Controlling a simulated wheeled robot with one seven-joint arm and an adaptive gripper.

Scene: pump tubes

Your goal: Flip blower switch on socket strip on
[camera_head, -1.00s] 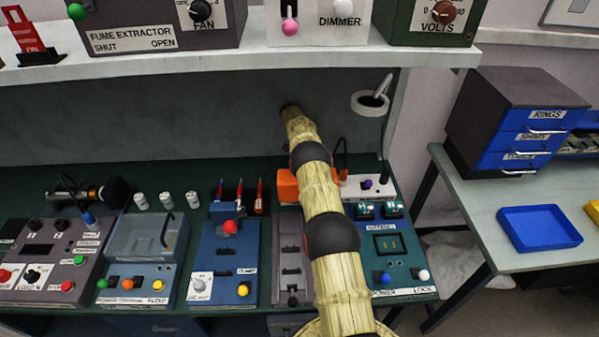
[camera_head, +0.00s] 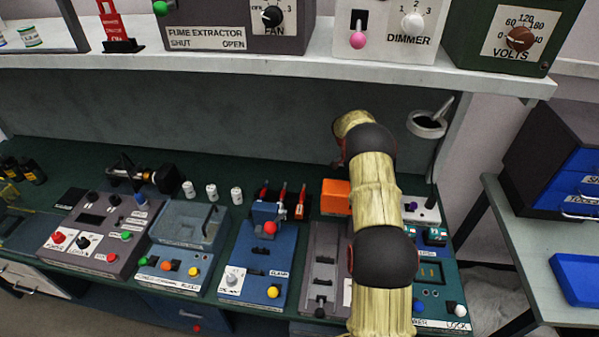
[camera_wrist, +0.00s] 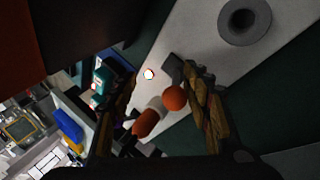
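The white socket strip (camera_head: 427,213) lies at the back right of the bench, partly hidden by my arm in the head view. A purple knob (camera_head: 410,205) shows on it. In the wrist view the strip (camera_wrist: 200,50) runs diagonally, with a round grey socket (camera_wrist: 245,20) and a small glowing light (camera_wrist: 148,73). An orange ball knob (camera_wrist: 174,98) and a red-orange cylindrical knob (camera_wrist: 146,122) show near my gripper (camera_wrist: 160,112). Its fingers are apart, with both knobs between them in the picture; contact is not clear. I cannot tell which knob is the blower switch.
An orange box (camera_head: 335,197) stands left of the strip. A ring-shaped holder (camera_head: 427,123) juts out above the strip. A white shelf (camera_head: 300,72) with control boxes overhangs the bench. Several control panels fill the bench front, including a blue one (camera_head: 262,255).

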